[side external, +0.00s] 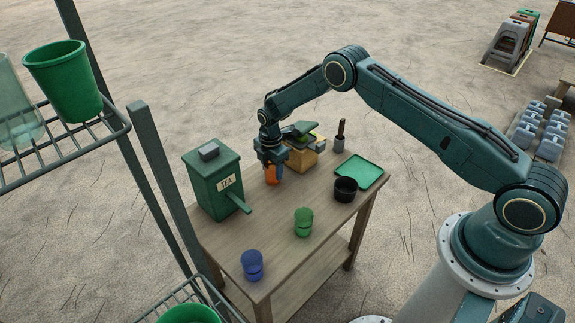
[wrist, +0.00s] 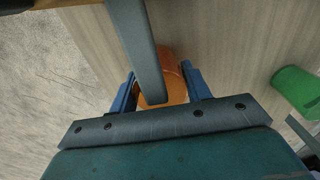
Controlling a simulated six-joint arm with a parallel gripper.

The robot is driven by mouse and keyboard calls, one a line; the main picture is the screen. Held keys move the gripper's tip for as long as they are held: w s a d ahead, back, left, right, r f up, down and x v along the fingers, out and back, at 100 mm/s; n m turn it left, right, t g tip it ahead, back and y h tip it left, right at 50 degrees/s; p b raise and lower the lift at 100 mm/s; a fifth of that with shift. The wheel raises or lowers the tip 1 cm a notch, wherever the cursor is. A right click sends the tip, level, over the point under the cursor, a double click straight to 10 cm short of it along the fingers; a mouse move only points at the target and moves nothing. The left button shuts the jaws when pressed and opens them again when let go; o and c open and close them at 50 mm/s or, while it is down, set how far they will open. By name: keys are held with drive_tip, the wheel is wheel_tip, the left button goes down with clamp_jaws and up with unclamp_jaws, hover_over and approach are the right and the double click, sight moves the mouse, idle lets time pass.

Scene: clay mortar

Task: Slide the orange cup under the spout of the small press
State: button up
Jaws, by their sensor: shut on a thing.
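The orange cup (side external: 272,175) stands on the wooden table beneath my gripper (side external: 271,166). In the wrist view, the cup (wrist: 172,88) sits between the two blue fingers of my gripper (wrist: 158,94), which is shut on it. A grey bar (wrist: 138,48) crosses over part of the cup there; I cannot tell what it belongs to. A green box (side external: 213,178) labelled TEA has a sloping green spout (side external: 240,204) and stands left of the cup. A wooden block with green and grey parts (side external: 304,157) stands just right of my gripper, partly hidden; I cannot tell which is the press.
A green cup (side external: 303,222) and a blue cup (side external: 252,265) stand on the near part of the table (side external: 275,235). A black bowl (side external: 346,190), a green tray (side external: 360,171) and a grey holder with a dark-handled tool (side external: 339,142) are at right. Bare tabletop lies between them.

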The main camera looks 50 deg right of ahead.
drive_tip(key=o, duration=1.3)
drive_tip(key=shift+c, duration=0.2)
drive_tip(key=shift+r, duration=0.1)
wheel_tip(320, 180, up, 8)
idle(0.8)
idle(0.4)
wheel_tip(320, 180, up, 5)
drive_tip(key=shift+f, duration=0.1)
idle(0.6)
